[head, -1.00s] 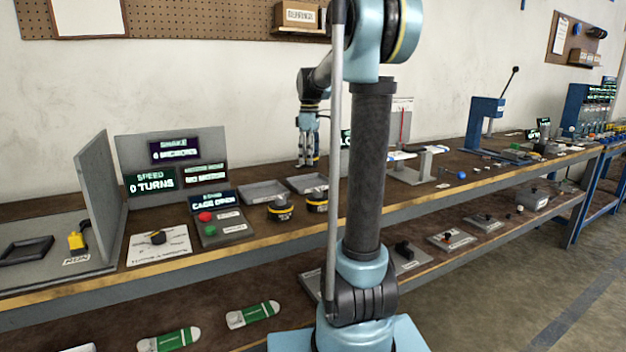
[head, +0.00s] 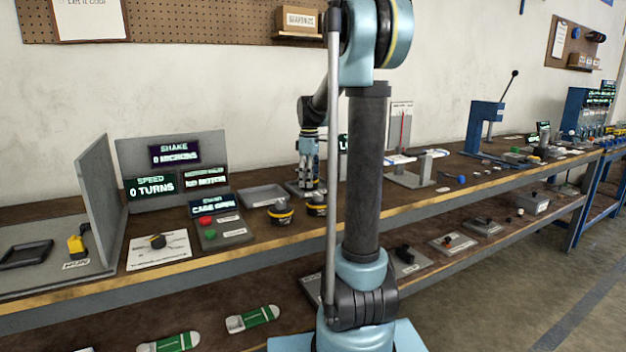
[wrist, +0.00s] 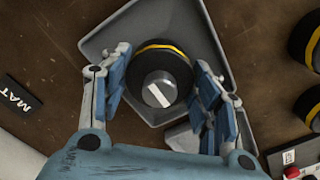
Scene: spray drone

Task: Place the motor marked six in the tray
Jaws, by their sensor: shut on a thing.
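In the wrist view, my gripper's fingers (wrist: 165,95) are shut on a round black motor (wrist: 150,60) with a yellow band and a silver hub with a white bar. The motor is inside the outline of the tray (wrist: 205,25). I cannot tell whether it touches the tray floor. I cannot read a number on it.
Two more black-and-yellow motors stand in front of the trays, one on the left (head: 280,214) and one on the right (head: 317,206). A control box (head: 222,231) with red and green buttons stands further left.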

